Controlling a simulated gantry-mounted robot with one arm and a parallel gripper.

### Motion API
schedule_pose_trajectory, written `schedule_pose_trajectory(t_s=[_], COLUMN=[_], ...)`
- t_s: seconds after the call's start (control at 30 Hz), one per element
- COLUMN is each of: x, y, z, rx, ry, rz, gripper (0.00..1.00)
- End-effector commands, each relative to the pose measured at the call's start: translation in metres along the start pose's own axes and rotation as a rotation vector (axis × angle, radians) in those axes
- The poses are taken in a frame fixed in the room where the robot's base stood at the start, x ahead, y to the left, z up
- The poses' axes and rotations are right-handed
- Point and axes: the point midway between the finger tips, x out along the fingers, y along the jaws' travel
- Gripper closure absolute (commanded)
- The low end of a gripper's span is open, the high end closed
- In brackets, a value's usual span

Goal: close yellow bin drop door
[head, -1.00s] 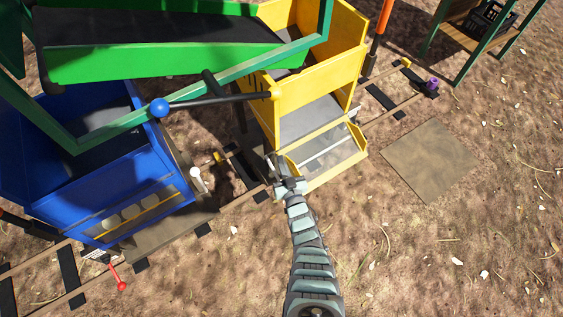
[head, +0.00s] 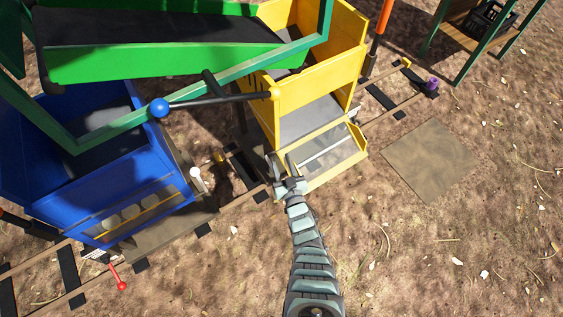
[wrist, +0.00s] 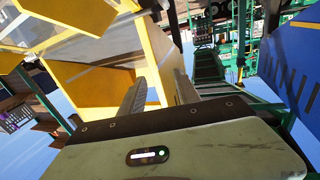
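The yellow bin (head: 318,82) stands upright at the upper middle of the head view. Its drop door (head: 345,165), a yellow frame with a clear panel, is swung open and sticks out low at the front. My gripper (head: 281,160) is at the left edge of the door, its two fingers apart and nothing seen between them. Whether a finger touches the door edge cannot be told. In the wrist view my gripper (wrist: 158,85) also shows its fingers apart, with yellow bin parts (wrist: 95,85) behind and to the left.
A blue bin (head: 110,185) stands to the left. A green conveyor chute (head: 165,55) and a dark lever with a blue ball (head: 160,108) lie above. Rails run under the bins. A flat brown plate (head: 428,160) lies to the right; the ground at front right is clear.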

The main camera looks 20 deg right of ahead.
Motion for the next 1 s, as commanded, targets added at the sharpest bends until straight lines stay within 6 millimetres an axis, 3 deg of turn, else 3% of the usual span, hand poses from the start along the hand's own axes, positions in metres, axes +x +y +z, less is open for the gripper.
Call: schedule_pose_trajectory(t_s=[0.33,0.8,1.0], x=[-0.014,-0.098,-0.108], y=[-0.001,-0.001,0.0], z=[-0.002,-0.001,-0.001], rx=[0.001,0.001,0.0], ry=[-0.001,-0.004,0.001], rz=[0.0,0.0,0.0], gripper=[0.61,0.61,0.61])
